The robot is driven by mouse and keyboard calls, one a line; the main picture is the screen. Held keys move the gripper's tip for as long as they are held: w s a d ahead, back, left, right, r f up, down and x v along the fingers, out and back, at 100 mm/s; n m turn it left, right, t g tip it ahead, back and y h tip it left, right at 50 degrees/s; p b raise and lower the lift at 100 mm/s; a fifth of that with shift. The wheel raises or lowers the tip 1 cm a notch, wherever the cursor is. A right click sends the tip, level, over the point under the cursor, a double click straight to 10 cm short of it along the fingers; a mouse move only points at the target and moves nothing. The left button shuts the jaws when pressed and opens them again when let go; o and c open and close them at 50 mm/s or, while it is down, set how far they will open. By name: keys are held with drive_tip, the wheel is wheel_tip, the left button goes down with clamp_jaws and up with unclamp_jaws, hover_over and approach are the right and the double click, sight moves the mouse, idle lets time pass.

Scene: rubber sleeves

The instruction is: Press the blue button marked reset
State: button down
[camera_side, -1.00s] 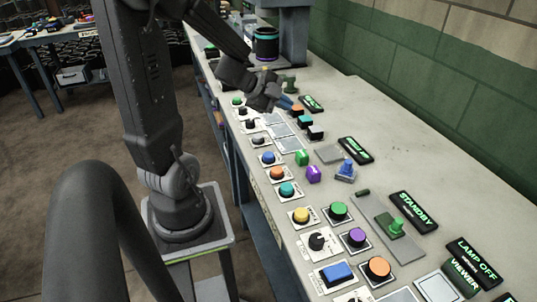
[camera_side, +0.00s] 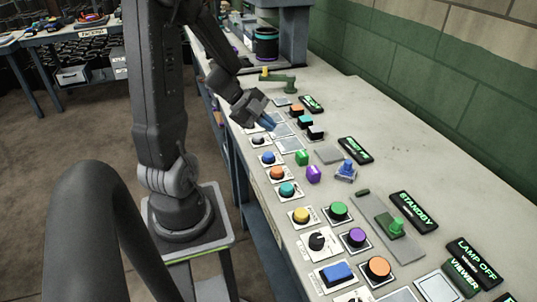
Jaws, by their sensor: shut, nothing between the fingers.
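A round blue button (camera_side: 268,157) sits on a small white plate near the bench's left edge. A larger rectangular blue button (camera_side: 337,272) sits on a white plate at the near end. The lettering on both plates is too small to read, so I cannot tell which is marked reset.
An orange button (camera_side: 277,173) and a teal button (camera_side: 287,189) stand close in front of the round blue one. The bench's right side is mostly clear.

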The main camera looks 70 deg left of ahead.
sight(268, 155)
drive_tip(key=shift+f, duration=3.35)
drive_tip(key=shift+f, duration=0.15)
drive_tip(key=shift+f, duration=0.25)
drive_tip(key=shift+f, duration=0.4)
drive_tip(key=shift+r, duration=0.85)
drive_tip(key=shift+r, duration=2.5)
